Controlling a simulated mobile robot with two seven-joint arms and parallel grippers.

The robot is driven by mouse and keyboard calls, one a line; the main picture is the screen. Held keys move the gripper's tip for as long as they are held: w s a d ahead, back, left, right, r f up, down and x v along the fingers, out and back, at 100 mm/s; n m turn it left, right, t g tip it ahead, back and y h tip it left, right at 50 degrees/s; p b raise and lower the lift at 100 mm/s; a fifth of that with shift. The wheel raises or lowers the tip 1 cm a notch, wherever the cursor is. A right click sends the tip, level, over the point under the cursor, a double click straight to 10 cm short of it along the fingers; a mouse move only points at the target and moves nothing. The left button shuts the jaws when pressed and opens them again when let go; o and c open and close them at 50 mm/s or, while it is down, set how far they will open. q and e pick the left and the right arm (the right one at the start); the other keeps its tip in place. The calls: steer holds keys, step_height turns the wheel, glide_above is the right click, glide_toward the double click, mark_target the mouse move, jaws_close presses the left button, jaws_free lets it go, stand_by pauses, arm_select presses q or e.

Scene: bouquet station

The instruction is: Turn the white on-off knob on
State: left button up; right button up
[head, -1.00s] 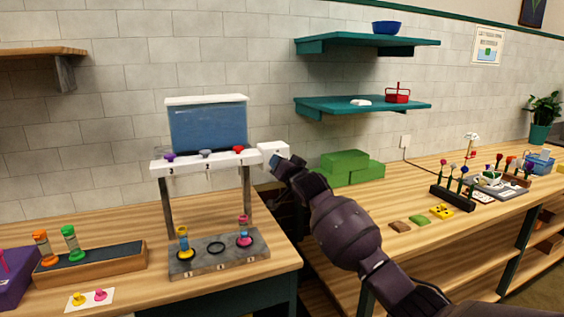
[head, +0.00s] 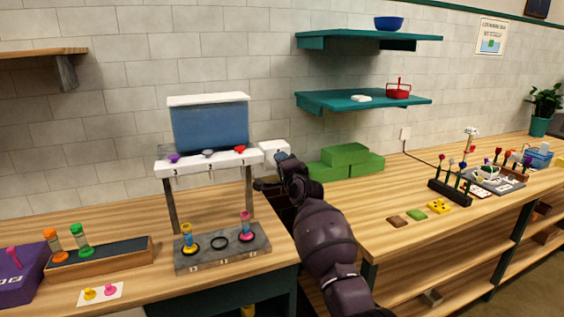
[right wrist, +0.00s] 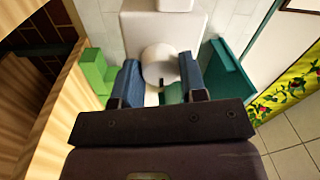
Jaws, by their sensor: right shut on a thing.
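The white round knob (right wrist: 160,62) sits on the front of a white box (right wrist: 188,30) in the right wrist view. My right gripper (right wrist: 160,75) has its two blue fingers on either side of the knob and is shut on it. In the head view the white box (head: 273,147) is at the right end of the dispenser's white bar. My right gripper (head: 268,184) is just in front of and below it, and the knob is hidden there. My left gripper is not in view.
The dispenser has a blue tank (head: 210,127) and a white bar with small coloured valves. A grey base (head: 222,249) with two coloured vials stands below. Green blocks (head: 345,160) sit on the counter to the right, under teal shelves (head: 365,100).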

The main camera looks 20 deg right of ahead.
steer(key=shift+m, duration=0.5)
steer(key=o, duration=0.9)
steer(key=shift+d, duration=0.1)
steer(key=shift+s, duration=0.1)
steer(key=s, duration=0.7)
steer(key=s+b, duration=0.1)
steer(key=s, duration=0.2)
steer(key=shift+s+f, duration=0.3)
steer(key=shift+f, duration=0.1)
